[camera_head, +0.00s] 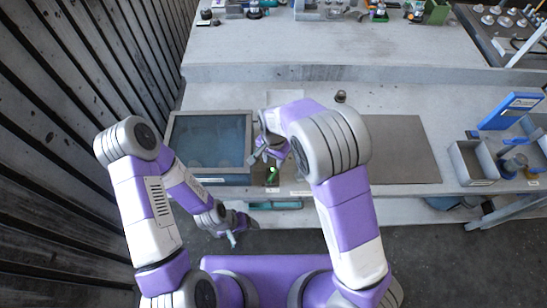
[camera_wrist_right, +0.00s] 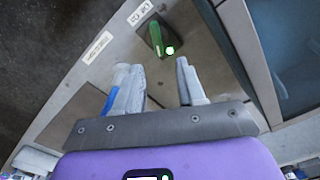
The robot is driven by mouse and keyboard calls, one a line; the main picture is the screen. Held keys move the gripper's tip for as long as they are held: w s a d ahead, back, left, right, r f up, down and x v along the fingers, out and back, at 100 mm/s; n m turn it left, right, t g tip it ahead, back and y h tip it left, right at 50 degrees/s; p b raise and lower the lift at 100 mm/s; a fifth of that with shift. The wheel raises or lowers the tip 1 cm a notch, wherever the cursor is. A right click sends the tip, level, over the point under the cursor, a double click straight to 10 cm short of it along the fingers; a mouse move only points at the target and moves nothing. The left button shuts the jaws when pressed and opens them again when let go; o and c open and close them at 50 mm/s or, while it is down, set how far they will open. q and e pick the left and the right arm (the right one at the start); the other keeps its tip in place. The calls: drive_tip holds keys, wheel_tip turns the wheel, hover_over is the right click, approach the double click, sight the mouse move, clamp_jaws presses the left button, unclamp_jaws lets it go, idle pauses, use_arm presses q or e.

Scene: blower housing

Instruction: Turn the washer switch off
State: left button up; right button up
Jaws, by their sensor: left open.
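The washer switch (camera_head: 272,170) is a small green part with a lit green spot, on the bench front to the right of the washer (camera_head: 210,181). In the right wrist view the green switch (camera_wrist_right: 155,39) shows beyond the fingertips, with its light glowing. My right gripper (camera_head: 268,152) is just above the switch. In its wrist view the right gripper (camera_wrist_right: 158,78) has its two fingers apart with nothing between them, and no contact with the switch shows. My left gripper (camera_head: 230,237) is low, in front of the bench, open and away from the switch.
The washer has a dark blue lid in a grey frame. A flat grey-brown panel (camera_head: 400,150) lies on the bench to the right. Grey bins (camera_head: 472,165) and a blue stand (camera_head: 511,110) are at far right. A slatted wall (camera_head: 60,120) stands at left.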

sight(274, 172)
drive_tip(key=shift+s+f, duration=0.15)
drive_tip(key=shift+f, duration=0.15)
wheel_tip(274, 172, down, 7)
drive_tip(key=shift+s+r, duration=0.15)
drive_tip(key=shift+c, duration=0.4)
clamp_jaws()
